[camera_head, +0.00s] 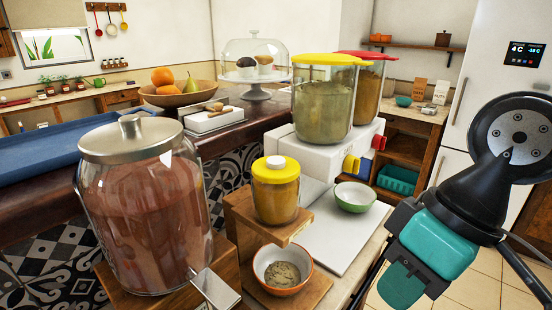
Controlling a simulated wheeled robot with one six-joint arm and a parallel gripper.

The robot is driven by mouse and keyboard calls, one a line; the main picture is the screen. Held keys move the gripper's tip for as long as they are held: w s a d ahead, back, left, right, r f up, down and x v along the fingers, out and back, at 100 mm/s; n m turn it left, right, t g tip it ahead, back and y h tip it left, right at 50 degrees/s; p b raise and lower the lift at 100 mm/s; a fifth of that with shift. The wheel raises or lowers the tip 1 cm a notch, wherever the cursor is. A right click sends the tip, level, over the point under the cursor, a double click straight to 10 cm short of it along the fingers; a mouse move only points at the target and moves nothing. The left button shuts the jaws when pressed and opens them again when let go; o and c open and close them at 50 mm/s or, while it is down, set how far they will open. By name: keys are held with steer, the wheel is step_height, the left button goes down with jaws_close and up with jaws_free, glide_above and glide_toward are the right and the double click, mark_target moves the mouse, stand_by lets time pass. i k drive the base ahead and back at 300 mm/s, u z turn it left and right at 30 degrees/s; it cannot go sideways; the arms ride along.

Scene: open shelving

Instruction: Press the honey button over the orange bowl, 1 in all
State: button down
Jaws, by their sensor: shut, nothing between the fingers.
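The honey dispenser (275,200) is a small amber jar with a yellow lid on a wooden stand. Its white button (276,162) is on top of the lid. The orange bowl (268,283), orange outside and pale inside, sits on the stand's lower board below the jar and holds a beige, grainy food. My gripper (400,286), teal and black, is at the right, shut and empty. It is apart from the jar, to its right and lower in the picture. Nothing hides the button.
A large jar of brown liquid (146,215) with a metal spout stands close left. A green bowl (355,196) is on the white base of a two-tank dispenser (324,105) behind. A blue tray (45,150) lies far left. The space between jar and gripper looks open.

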mark_target(274, 163)
steer(key=u, duration=1.95)
steer(key=k, duration=0.95)
steer(key=z, duration=1.05)
steer(key=i, duration=1)
